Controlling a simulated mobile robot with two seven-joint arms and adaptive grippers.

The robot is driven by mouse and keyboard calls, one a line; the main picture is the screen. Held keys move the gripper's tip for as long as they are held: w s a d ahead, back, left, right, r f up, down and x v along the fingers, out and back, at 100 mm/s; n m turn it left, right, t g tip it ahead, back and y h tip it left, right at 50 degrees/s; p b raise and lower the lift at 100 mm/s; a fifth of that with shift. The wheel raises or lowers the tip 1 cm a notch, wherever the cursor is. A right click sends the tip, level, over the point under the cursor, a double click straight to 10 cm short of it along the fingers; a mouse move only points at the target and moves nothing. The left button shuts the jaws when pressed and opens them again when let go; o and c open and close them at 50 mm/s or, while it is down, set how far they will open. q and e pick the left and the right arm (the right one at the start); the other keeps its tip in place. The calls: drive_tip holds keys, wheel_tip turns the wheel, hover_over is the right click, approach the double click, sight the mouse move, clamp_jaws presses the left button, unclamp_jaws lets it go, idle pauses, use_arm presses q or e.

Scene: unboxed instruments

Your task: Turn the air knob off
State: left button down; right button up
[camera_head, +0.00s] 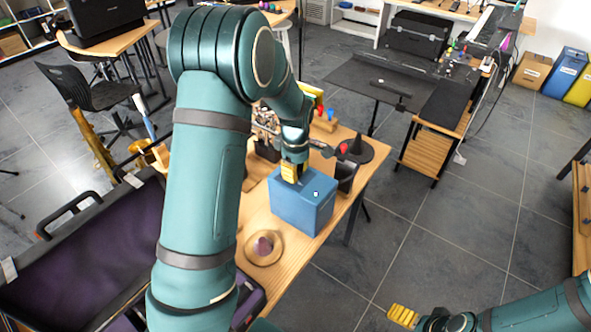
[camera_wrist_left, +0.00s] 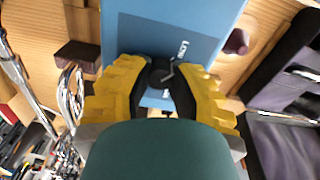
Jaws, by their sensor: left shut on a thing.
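A blue box (camera_head: 300,212) stands on the wooden table, and it also shows in the left wrist view (camera_wrist_left: 200,30). A small dark round knob with a thin pointer (camera_wrist_left: 160,72) is on the box face, beside white lettering. My left gripper (camera_head: 291,172) is at the top of the box. In the left wrist view its yellow fingers (camera_wrist_left: 160,88) are closed on the knob from both sides. The head view hides the knob behind the gripper. My right gripper (camera_head: 403,316) is low at the right, away from the table; its jaw opening is unclear.
The wooden table (camera_head: 340,212) also holds a round wooden piece with a purple centre (camera_head: 264,247), a dark cone-shaped thing (camera_head: 356,149) and metal parts. An open purple-lined case (camera_head: 85,262) is at the left. Tiled floor (camera_head: 440,235) is clear at the right.

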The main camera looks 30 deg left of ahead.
use_arm(q)
drive_tip(key=m+p, duration=0.1)
drive_tip(key=m, duration=0.4)
drive_tip(key=shift+m, duration=2.4)
drive_tip(key=c, duration=0.8)
unclamp_jaws()
drive_tip(key=shift+o, duration=0.2)
drive_tip(key=shift+r, duration=0.15)
wheel_tip(320, 180, up, 12)
